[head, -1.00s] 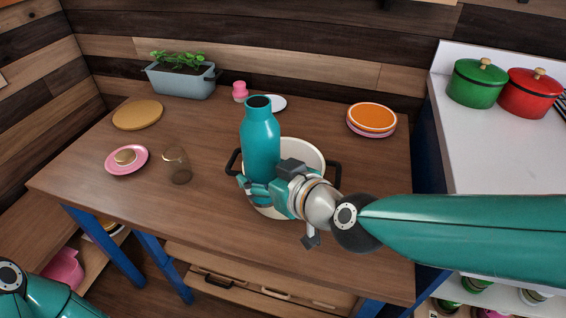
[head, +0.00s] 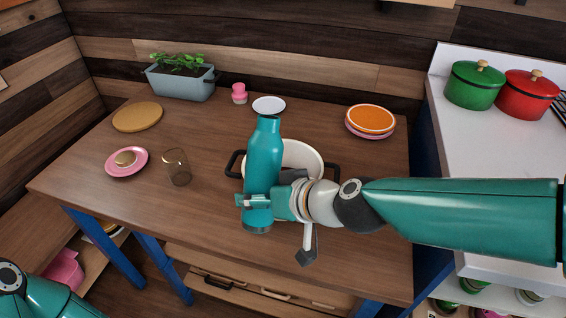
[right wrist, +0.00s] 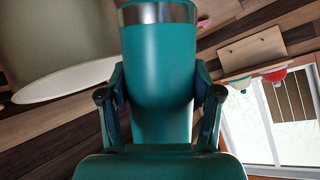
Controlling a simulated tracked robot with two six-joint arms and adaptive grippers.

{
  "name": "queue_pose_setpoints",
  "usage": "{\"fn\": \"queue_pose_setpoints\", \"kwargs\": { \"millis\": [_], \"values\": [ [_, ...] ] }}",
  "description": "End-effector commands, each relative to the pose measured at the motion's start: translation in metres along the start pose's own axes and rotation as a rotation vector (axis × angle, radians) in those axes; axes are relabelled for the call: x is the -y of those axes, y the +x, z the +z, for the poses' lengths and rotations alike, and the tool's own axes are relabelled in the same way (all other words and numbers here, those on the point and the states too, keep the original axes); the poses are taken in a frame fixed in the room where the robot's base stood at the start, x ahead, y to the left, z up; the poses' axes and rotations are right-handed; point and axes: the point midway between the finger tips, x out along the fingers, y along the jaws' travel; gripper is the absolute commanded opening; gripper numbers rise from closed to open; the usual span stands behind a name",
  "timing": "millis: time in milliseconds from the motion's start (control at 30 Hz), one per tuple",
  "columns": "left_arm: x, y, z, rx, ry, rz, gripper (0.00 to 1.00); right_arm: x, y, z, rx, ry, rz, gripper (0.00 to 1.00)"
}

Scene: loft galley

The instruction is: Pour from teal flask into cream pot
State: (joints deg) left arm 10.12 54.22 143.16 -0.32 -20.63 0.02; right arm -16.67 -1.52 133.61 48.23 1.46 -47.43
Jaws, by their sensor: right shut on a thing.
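The teal flask (head: 262,160) is gripped low on its body by my right gripper (head: 258,201). It leans with its neck away from the head camera; its mouth is hidden and its grey base band faces nearer. The cream pot (head: 308,158), with dark side handles, stands on the table behind the flask, which partly covers it. I cannot tell whether liquid is flowing. In the right wrist view both fingers (right wrist: 160,98) clasp the flask (right wrist: 160,65), and the pale pot (right wrist: 60,45) shows at upper left. My left gripper is out of view.
A white saucer (head: 268,104), a pink jar (head: 239,95) and a planter (head: 181,83) are behind. Orange-topped plates (head: 371,119) are at back right. The table's front left is clear.

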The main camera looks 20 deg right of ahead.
Motion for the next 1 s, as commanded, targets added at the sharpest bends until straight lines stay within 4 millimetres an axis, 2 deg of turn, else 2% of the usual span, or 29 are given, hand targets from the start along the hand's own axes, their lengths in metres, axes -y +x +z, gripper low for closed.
{"fn": "queue_pose_setpoints", "kwargs": {
  "millis": [433,533,733,833,1000],
  "values": [
    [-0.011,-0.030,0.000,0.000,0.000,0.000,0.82,0.003,-0.003,-0.001,0.125,0.171,-0.070,0.08],
    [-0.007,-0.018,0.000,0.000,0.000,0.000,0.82,-0.001,0.008,0.018,0.155,0.210,-0.086,0.08],
    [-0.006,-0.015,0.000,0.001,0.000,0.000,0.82,-0.003,0.017,0.036,0.211,0.288,-0.119,0.08],
    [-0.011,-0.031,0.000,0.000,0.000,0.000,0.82,0.004,0.011,0.032,0.238,0.324,-0.136,0.08],
    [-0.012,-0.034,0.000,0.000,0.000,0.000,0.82,0.004,0.014,0.039,0.265,0.361,-0.152,0.08]
  ]
}}
